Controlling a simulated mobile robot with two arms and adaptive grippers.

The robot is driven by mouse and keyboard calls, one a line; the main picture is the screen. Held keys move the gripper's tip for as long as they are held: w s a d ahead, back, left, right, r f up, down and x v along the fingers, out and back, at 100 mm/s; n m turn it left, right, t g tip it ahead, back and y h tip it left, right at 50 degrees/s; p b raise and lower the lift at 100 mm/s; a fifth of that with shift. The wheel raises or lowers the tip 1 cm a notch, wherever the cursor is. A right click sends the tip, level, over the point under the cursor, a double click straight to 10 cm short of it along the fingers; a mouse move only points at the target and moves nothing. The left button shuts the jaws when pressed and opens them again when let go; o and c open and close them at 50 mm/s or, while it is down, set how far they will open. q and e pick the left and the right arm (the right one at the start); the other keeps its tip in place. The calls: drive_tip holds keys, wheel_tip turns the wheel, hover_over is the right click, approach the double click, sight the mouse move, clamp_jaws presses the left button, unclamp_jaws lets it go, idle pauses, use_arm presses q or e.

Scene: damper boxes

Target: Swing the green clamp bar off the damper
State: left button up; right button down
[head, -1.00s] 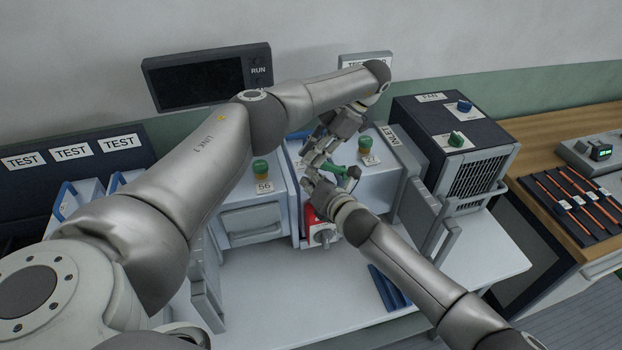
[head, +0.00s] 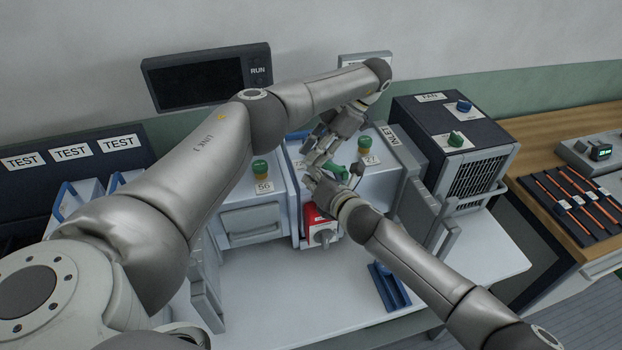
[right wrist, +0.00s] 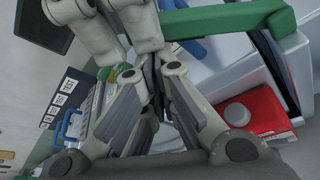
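The green clamp bar (head: 337,171) is at the front of the middle grey box labelled 27, partly hidden by my grippers. In the right wrist view the green bar (right wrist: 228,22) crosses the top, above a white surface. My right gripper (head: 312,178) is just below and left of the bar; in its wrist view its fingers (right wrist: 161,68) converge with no object visible between them, apart from the bar. My left gripper (head: 318,152) is above it, close to the bar; its fingers overlap other parts, so its opening is unclear.
A red block with a grey knob (head: 320,232) sits below the grippers. Box 56 (head: 250,215) stands to the left, the FAN unit (head: 462,150) to the right. A blue piece (head: 388,288) lies on the white bench (head: 280,300), whose front is mostly clear.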

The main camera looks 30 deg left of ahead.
use_arm(q)
drive_tip(key=shift+o, duration=0.3)
drive_tip(key=shift+s+a+f, duration=0.15)
drive_tip(key=shift+f, duration=0.05)
